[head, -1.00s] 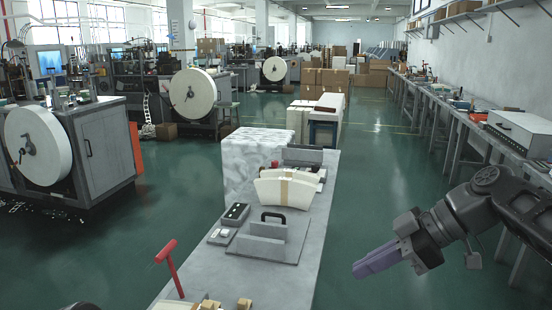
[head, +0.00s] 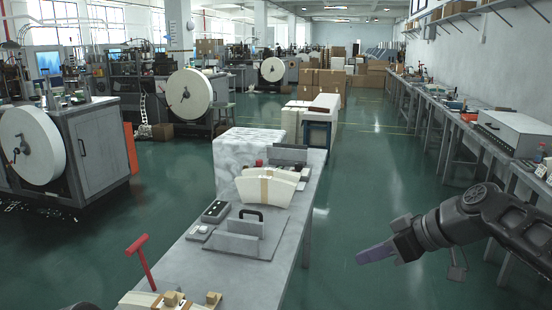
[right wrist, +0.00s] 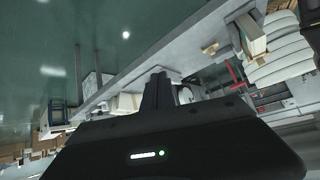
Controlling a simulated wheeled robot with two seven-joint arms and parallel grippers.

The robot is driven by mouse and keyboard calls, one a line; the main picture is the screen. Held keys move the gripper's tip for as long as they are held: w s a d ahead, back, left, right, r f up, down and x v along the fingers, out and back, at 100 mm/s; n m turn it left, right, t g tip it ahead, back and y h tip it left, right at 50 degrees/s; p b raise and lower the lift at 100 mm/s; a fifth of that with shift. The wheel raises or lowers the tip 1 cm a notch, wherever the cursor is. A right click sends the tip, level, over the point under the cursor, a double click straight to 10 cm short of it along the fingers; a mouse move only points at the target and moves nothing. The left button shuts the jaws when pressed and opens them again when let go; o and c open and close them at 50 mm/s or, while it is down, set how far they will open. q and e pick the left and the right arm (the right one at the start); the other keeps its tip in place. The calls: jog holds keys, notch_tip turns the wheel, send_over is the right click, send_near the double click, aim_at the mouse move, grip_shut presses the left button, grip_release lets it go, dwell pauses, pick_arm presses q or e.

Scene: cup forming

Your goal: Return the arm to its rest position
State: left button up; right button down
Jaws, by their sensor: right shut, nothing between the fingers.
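My right gripper (head: 376,253) is shut with nothing between its purple-grey fingers. It hangs over the green floor to the right of the grey table (head: 205,270), apart from it. In the right wrist view my gripper's dark fingers (right wrist: 157,92) show close together in front of the dark wrist housing. A small dark rounded piece sits at the bottom left edge of the head view, and I cannot tell whether it is part of my left arm. My left gripper does not show.
The table carries a fan of cream paper blanks (head: 266,187), a grey plate with a black handle (head: 250,240), a control box (head: 216,211) and a red T-shaped handle (head: 140,258). A long workbench (head: 470,135) runs along the right wall. Open floor lies between.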

jog(key=w+f+m+h+p, duration=0.3)
jog(key=f+m, duration=0.5)
jog(key=f, duration=1)
jog(key=s+a+f+m+h+p, duration=0.1)
jog(key=s+f, duration=0.2)
jog(key=f, duration=0.3)
jog(key=s+a+f+m+p, duration=0.1)
jog(key=s+a+f, duration=0.1)
jog(key=f, duration=0.5)
jog(key=s+a+f+g+p, duration=0.1)
jog(key=s+a+f, duration=0.2)
jog(key=s, duration=0.5)
jog(key=s+a+f+g+p, duration=0.2)
jog(key=s+f, duration=0.2)
jog(key=s, duration=0.5)
jog(key=s+a+f+g+p, duration=0.1)
jog(key=s+a+f+g, duration=0.1)
jog(key=s, duration=0.6)
jog(key=shift+s+a+f+y, duration=0.3)
jog(key=shift+a+f+y, duration=0.1)
jog(key=shift+a+f, duration=0.5)
